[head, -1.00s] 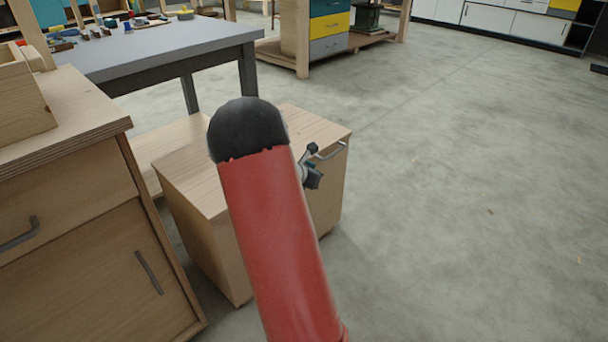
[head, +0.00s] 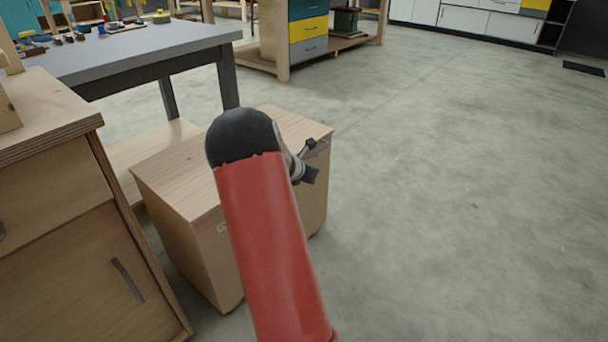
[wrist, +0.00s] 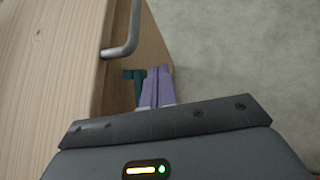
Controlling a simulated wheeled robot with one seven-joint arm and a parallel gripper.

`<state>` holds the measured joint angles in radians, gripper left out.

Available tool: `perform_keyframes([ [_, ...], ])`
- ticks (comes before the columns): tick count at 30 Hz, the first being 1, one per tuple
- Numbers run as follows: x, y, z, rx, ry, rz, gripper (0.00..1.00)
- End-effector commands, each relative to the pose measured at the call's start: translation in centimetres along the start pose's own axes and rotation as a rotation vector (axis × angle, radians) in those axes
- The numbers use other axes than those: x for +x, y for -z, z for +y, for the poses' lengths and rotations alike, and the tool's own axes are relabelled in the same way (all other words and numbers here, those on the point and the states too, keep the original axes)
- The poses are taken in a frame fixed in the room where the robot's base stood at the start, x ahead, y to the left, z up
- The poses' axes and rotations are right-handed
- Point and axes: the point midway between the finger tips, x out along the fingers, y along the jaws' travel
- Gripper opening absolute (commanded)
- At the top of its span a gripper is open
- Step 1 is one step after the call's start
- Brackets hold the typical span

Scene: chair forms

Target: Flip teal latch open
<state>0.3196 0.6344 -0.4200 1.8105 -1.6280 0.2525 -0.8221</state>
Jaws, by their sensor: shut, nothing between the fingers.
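The teal latch (wrist: 134,84) is a small dark-teal piece on the wooden cabinet's face in the wrist view, below the bent metal handle. My gripper (wrist: 157,70) shows there with its purple fingers together and nothing between them. The fingers are just right of the latch, very close to it; I cannot tell whether they touch it. In the head view my gripper (head: 310,174) is a small dark shape beside the low wooden cabinet (head: 175,172), partly behind my red arm. I cannot make out the latch in that view.
The metal handle (wrist: 126,40) sticks out near my fingers. A larger wooden cabinet (head: 70,250) stands at the left, and a grey-topped table (head: 130,50) is behind it. Open concrete floor (head: 450,200) lies to the right.

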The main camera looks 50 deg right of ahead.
Motion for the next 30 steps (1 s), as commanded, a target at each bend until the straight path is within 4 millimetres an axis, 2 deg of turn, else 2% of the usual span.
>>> perform_keyframes([
  [25, 0.60, 0.11, -0.11, 0.000, 0.000, 0.000, 0.00],
  [30, -0.05, -0.35, 0.19, 0.000, -0.001, 0.000, 0.00],
])
